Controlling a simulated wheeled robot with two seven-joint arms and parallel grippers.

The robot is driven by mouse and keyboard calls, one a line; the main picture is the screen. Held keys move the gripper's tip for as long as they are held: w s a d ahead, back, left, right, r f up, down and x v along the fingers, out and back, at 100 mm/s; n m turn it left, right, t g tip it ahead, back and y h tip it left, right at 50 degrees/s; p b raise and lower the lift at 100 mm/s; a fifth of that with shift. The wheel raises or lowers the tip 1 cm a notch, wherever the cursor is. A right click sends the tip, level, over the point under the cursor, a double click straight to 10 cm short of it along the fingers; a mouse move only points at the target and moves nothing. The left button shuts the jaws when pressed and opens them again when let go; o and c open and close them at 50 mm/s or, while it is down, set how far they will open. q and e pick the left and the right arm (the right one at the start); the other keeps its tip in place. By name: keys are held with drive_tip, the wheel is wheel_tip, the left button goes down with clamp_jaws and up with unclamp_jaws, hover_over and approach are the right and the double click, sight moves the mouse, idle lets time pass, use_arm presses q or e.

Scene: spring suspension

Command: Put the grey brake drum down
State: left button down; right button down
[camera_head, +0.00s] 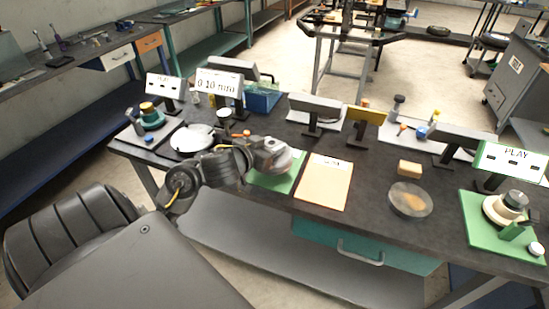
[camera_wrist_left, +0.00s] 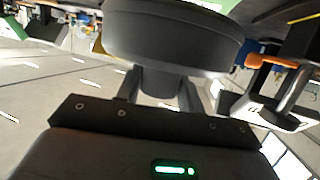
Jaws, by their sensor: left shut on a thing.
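The grey brake drum (camera_wrist_left: 172,42) is a thick, round, dark grey body in the left wrist view, between and beyond the fingers. My left gripper (camera_wrist_left: 160,92) is shut on it. In the head view my left gripper (camera_head: 262,153) comes in from the left and holds the drum above a green mat (camera_head: 270,183) near the front edge of the dark workbench (camera_head: 375,168). The gripper hides part of the drum and mat. I cannot tell the exact gap beneath the drum. My right gripper is not in view.
A tan board (camera_head: 322,182) lies right of the green mat. A round dish (camera_head: 410,200) and a yellow block (camera_head: 410,168) are farther right. A white round plate (camera_head: 193,138) is to the left. Small sign stands (camera_head: 316,108) line the back.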

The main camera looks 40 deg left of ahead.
use_arm(q)
drive_tip(key=shift+w+a+f, duration=0.2)
drive_tip(key=shift+w+f, duration=0.45)
drive_tip(key=shift+f, duration=0.05)
drive_tip(key=shift+w+f+b, duration=0.15)
drive_tip(key=shift+f+b, duration=0.15)
drive_tip(key=shift+b, duration=0.2)
drive_tip(key=f, duration=0.1)
drive_tip(key=f+b, duration=0.1)
drive_tip(key=shift+w+f, duration=0.25)
drive_tip(key=shift+f, duration=0.05)
drive_tip(key=shift+a+f+b, duration=0.1)
drive_tip(key=shift+f+b, duration=0.2)
drive_tip(key=shift+f, duration=0.1)
drive_tip(key=shift+f, duration=0.15)
drive_tip(key=c, duration=0.9)
unclamp_jaws()
